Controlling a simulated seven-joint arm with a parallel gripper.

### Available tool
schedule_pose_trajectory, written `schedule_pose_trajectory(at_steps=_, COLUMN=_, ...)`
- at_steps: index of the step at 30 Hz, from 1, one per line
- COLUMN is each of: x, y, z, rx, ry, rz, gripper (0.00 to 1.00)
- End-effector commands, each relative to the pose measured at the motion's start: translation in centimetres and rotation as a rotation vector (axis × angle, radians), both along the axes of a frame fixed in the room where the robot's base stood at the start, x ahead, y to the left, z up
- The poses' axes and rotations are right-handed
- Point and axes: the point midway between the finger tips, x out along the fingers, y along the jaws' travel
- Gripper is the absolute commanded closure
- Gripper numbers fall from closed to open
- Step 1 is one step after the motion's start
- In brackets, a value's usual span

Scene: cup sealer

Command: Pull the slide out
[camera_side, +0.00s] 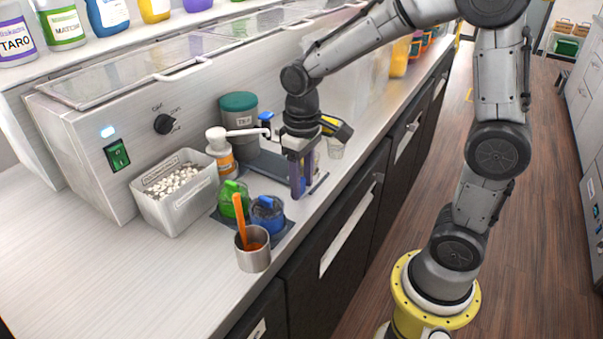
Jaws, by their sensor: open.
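My gripper (306,186) points down over the counter's front part, right of the cups with blue and green lids. Its jaws are open. A dark bar slants just beside the fingertips, low over the counter; I cannot tell whether it is the slide or part of my gripper. A dark grey flat piece (262,163) lies behind and left of my gripper, partly hidden by it. The cup sealer and its slide cannot be made out clearly, and contact with my gripper cannot be told.
A steel cup (252,257) with an orange utensil, a blue-lidded container (267,213) and a green-lidded one (232,193) stand to the left. Behind are a pump bottle (220,155), a green-lidded canister (239,118) and a white bin (178,195). The front left counter is clear.

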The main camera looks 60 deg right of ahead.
Motion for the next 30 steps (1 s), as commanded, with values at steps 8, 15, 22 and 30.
schedule_pose_trajectory(at_steps=8, x=0.1, y=0.0, z=3.2, rx=0.0, ry=-0.007, rz=0.0, gripper=0.53)
schedule_pose_trajectory(at_steps=15, x=0.1, y=0.0, z=8.6, rx=0.0, ry=-0.007, rz=0.0, gripper=0.53)
schedule_pose_trajectory(at_steps=22, x=0.1, y=0.0, z=12.4, rx=0.0, ry=-0.004, rz=0.0, gripper=0.53)
schedule_pose_trajectory(at_steps=30, x=0.0, y=0.0, z=13.8, rx=0.0, ry=0.0, rz=0.0, gripper=0.53)
